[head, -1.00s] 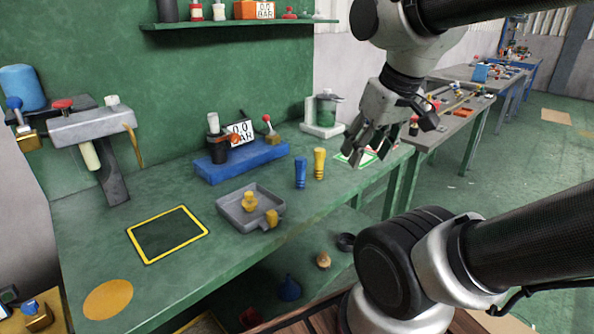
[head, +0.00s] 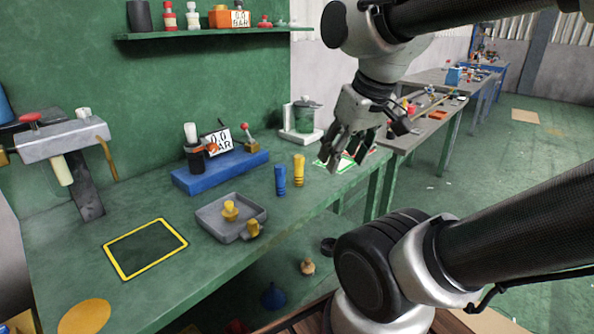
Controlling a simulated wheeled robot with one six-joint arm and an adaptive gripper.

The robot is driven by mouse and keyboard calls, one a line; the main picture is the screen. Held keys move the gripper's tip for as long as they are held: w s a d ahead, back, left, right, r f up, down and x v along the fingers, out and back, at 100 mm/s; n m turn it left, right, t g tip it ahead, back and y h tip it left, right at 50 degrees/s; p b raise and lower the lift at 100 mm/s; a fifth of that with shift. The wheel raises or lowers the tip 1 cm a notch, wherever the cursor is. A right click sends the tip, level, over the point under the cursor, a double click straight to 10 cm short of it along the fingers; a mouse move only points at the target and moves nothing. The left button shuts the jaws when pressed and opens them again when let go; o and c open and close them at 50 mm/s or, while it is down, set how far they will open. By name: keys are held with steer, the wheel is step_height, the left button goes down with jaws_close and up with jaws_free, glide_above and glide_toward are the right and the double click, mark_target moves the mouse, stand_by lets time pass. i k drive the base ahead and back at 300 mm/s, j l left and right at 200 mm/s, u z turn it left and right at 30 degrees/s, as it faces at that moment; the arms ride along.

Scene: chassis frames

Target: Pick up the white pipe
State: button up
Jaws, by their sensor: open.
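Two pale pieces could be the white pipe, and I cannot tell which it is. A short white cylinder (head: 190,132) stands upright on a black cylinder on the blue base (head: 240,165), at the back of the green bench. A cream-white tube (head: 62,171) hangs tilted under a grey fixture (head: 62,140) at the far left. My gripper (head: 350,152) is open and empty. It appears above the right end of the bench, to the right of both pieces and apart from them.
The green bench (head: 205,275) holds a grey tray (head: 215,225) with yellow pieces, a blue peg (head: 280,180), a yellow peg (head: 299,168) and a yellow-framed dark panel (head: 140,250). A green pot on a white stand (head: 303,120) is at the back right. A wall shelf (head: 200,34) hangs above.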

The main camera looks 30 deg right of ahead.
mark_target(191, 129)
steer(key=i+l+u, duration=0.2)
steer(key=l, duration=0.15)
steer(key=i+l+u, duration=0.2)
steer(key=l, duration=0.15)
steer(key=i+l+u, duration=0.2)
steer(key=l, duration=0.2)
